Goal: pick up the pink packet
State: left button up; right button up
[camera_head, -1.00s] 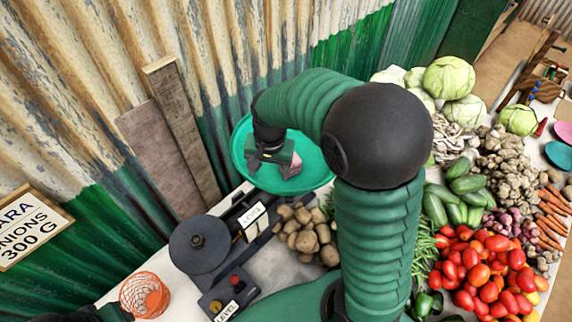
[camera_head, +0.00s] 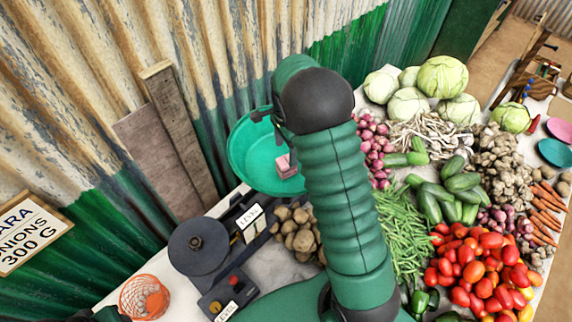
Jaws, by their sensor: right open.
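The pink packet (camera_head: 287,166) lies in the green pan (camera_head: 246,165) of the scale, towards the pan's right side. My right gripper (camera_head: 277,128) is over the back right part of the pan, above and apart from the packet. It is open and empty, and partly hidden behind my own right arm, which crosses the middle of the view. My left gripper is not in view; only a bit of my left arm shows at the bottom left edge.
The scale's dark body with a round weight plate (camera_head: 198,246) stands in front of the pan. Potatoes (camera_head: 297,233) lie close to the pan's front right. An orange basket (camera_head: 145,297) is at the front left. Planks (camera_head: 180,130) lean on the corrugated wall behind. Vegetables crowd the right.

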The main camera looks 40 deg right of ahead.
aim_at(286, 160)
notch_tip(286, 160, down, 2)
jog(key=shift+f, duration=0.1)
jog(key=f+p, duration=0.1)
jog(key=f, duration=0.1)
jog(key=f+p, duration=0.1)
jog(key=f, duration=0.2)
jog(key=shift+s+a, duration=0.1)
jog(key=shift+s, duration=0.1)
grip_shut()
